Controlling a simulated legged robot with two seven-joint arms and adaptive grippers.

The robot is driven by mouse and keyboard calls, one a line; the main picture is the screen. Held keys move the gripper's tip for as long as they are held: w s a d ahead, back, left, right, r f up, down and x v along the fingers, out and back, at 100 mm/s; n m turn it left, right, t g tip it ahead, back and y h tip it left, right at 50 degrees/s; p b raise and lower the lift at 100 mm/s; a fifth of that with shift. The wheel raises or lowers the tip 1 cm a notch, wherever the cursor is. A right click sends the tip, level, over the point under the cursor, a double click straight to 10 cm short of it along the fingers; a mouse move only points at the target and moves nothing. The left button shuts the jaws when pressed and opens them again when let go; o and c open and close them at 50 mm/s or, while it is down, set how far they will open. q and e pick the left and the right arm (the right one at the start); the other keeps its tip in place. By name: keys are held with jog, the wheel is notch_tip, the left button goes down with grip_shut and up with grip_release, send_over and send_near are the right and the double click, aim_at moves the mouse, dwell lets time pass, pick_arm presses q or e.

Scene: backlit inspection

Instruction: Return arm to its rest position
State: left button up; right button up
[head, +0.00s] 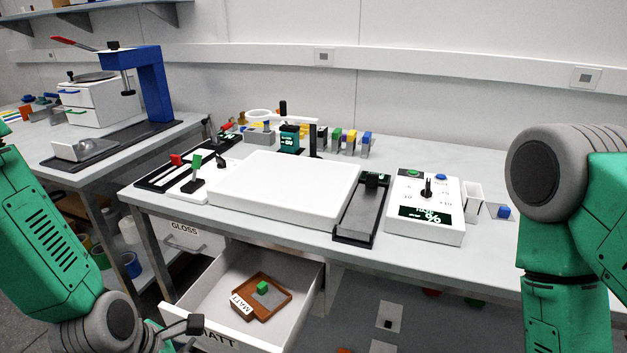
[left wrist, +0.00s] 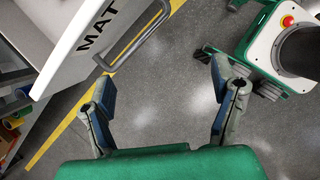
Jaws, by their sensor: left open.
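My left arm comes in from the left in the head view. My left gripper shows in the left wrist view (left wrist: 163,100) with its two fingers wide apart and nothing between them, over the grey floor. In the head view its tip is partly seen at the bottom, near the front of the open drawer (head: 190,290). The drawer front marked MATT also fills the upper left of the left wrist view (left wrist: 75,35). My right arm stands at the right of the head view; its gripper is out of sight.
The open drawer holds a brown tray (head: 284,305) with a green-topped block (head: 263,288). Its handle (left wrist: 135,45) is close to my left fingers. The table (head: 290,238) carries a white panel (head: 285,185) and a control box (head: 428,210). Bare floor lies below the gripper.

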pick_arm(q)
jog(key=s+a+f+m+g+y, duration=0.1)
jog(key=s+a+f+m, duration=0.2)
jog(key=m, duration=1)
jog(key=s+a+f+m+g+y, duration=0.1)
jog(key=s+a+f+m, duration=0.2)
jog(key=s+f+m, duration=0.5)
jog(key=s+m, duration=0.5)
jog(key=s, duration=0.1)
jog(key=shift+s+a+f+y, duration=0.2)
jog(key=shift+a+y, duration=0.1)
jog(key=shift+a, duration=0.1)
jog(key=shift+w, duration=0.2)
